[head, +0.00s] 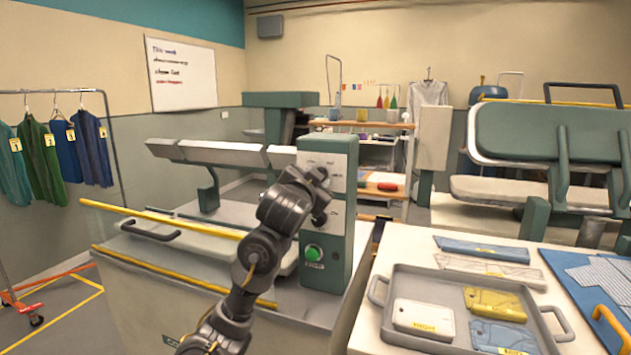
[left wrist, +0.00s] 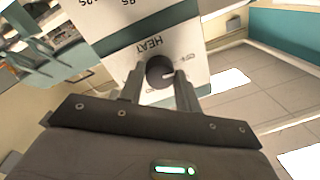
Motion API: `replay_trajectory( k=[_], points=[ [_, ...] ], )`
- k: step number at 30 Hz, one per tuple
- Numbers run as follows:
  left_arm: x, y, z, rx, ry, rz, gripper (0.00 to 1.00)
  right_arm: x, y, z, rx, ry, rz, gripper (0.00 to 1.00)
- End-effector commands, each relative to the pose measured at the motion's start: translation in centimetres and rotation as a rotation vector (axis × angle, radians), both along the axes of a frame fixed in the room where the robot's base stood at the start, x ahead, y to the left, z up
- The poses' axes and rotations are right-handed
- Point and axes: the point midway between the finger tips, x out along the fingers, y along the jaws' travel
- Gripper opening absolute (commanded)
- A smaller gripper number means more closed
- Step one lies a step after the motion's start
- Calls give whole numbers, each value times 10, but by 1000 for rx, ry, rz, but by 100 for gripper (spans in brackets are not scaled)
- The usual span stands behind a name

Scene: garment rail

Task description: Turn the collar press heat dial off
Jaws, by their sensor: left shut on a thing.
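The heat dial (left wrist: 160,72) is a dark round knob on a white panel marked HEAT in the left wrist view. A light pointer mark shows on its right side; the small labels around it are too blurred to read. My left gripper (left wrist: 158,88) has one finger on each side of the dial and is shut on it. In the head view my left gripper (head: 318,190) is at the front of the green control column (head: 341,245) of the collar press and hides the dial. My right gripper is in neither view.
A green start button (head: 313,254) sits lower on the column. Yellow rails (head: 180,276) run along the press front at left. A grey tray (head: 390,331) with tagged pieces stands on the white table at right. A garment rail (head: 60,91) stands far left.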

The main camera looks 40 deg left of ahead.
Motion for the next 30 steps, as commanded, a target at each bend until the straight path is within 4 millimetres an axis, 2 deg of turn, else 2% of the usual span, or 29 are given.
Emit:
replay_trajectory(
  k=[18,19,23,30],
  points=[
    [0,0,0,-38,-13,0,10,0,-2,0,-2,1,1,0],
    [0,0,0,-38,-13,0,37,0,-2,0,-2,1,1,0],
    [0,0,0,-37,-12,0,54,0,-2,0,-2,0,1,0],
    [0,0,0,-36,-13,0,55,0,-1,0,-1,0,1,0]
  ],
)
